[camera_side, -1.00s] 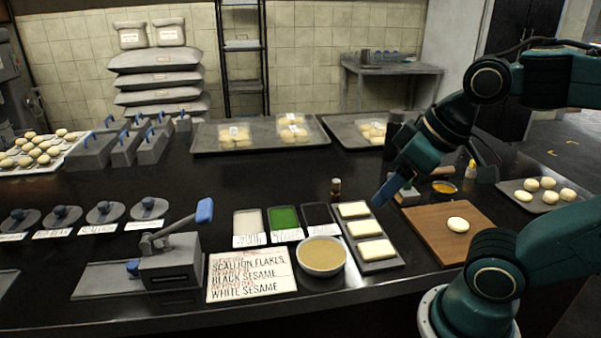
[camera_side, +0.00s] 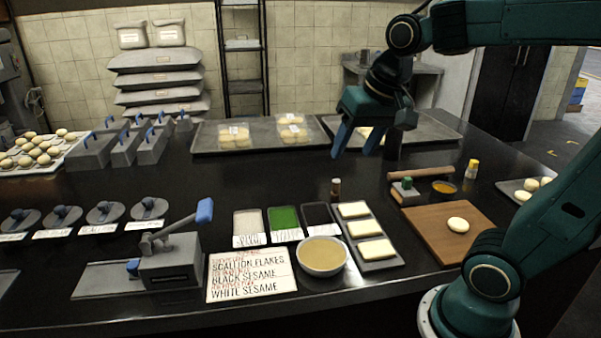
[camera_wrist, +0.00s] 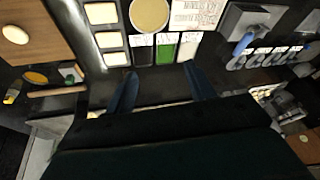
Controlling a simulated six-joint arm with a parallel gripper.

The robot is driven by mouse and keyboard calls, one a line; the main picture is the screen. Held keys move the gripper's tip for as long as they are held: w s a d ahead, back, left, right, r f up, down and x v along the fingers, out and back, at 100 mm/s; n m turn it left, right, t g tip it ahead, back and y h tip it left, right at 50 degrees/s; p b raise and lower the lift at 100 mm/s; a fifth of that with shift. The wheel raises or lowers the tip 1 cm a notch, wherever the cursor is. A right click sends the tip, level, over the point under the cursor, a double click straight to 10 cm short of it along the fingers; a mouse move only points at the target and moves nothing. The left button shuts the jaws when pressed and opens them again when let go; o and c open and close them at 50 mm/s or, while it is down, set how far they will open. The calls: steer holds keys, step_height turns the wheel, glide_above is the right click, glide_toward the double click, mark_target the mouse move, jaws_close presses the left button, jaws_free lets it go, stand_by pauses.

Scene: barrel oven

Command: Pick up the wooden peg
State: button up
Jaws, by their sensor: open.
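A brown wooden rod (camera_side: 428,173), the clearest peg-like wooden piece, lies on the black counter behind the cutting board. It also shows in the wrist view (camera_wrist: 57,91), at the left. My gripper (camera_side: 353,150) is open and empty, fingers pointing down, above the counter in front of the back trays. The rod is to its right and lower in the side view. In the wrist view the open blue fingers (camera_wrist: 160,76) frame bare counter and topping trays, with the rod outside them to the left.
A cutting board (camera_side: 420,235) with a dough ball, a green-topped block (camera_side: 405,187) and an orange bowl (camera_side: 444,187) are near the rod. A small brown bottle (camera_side: 336,188) stands left of them. Back trays (camera_side: 205,148) lie beyond.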

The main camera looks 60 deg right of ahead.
steer(key=w+d+f+m+g, duration=0.1)
steer(key=w+d+m, duration=0.4)
steer(key=w+d, duration=0.25)
steer(key=m+g, duration=0.3)
steer(key=m, duration=1)
glide_above(336, 181)
step_height(336, 181, down, 16)
steer(key=r, duration=0.1)
steer(key=shift+f+y, duration=0.25)
steer(key=shift+y, duration=0.05)
steer(key=shift+f, duration=0.1)
steer(key=shift+f, duration=4.2)
steer(key=shift+d+f, duration=0.1)
steer(key=shift+f, duration=2.5)
